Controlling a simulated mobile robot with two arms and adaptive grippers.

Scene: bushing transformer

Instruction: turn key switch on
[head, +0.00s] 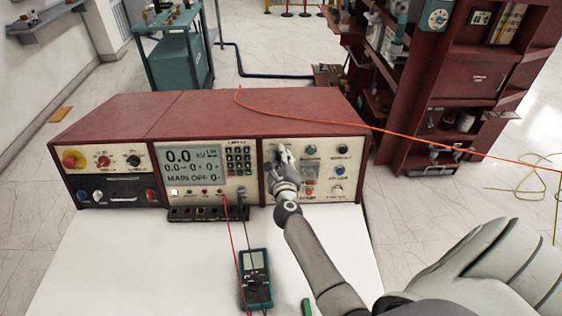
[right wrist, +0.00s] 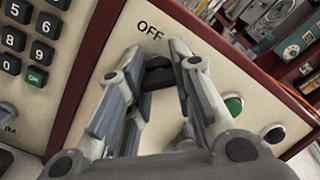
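The key switch (right wrist: 158,76) is a black knob on a cream panel, with an OFF label (right wrist: 150,30) just above it in the right wrist view. My right gripper (right wrist: 156,58) points at the panel, with one finger on each side of the knob. The fingers stand apart, and whether either touches the knob is unclear. In the head view my right gripper (head: 281,154) is at the upper left of the console's right panel (head: 328,198) and hides the switch. The console (head: 215,112) is dark red, and its display (head: 192,166) reads MAIN OFF. My left gripper is not in view.
A green button (right wrist: 234,104) and a black knob (right wrist: 274,133) are right of the fingers; a keypad (right wrist: 36,35) is left. A teal multimeter (head: 255,278) with leads lies on the white table (head: 130,255). An orange cable (head: 420,136) crosses the console top.

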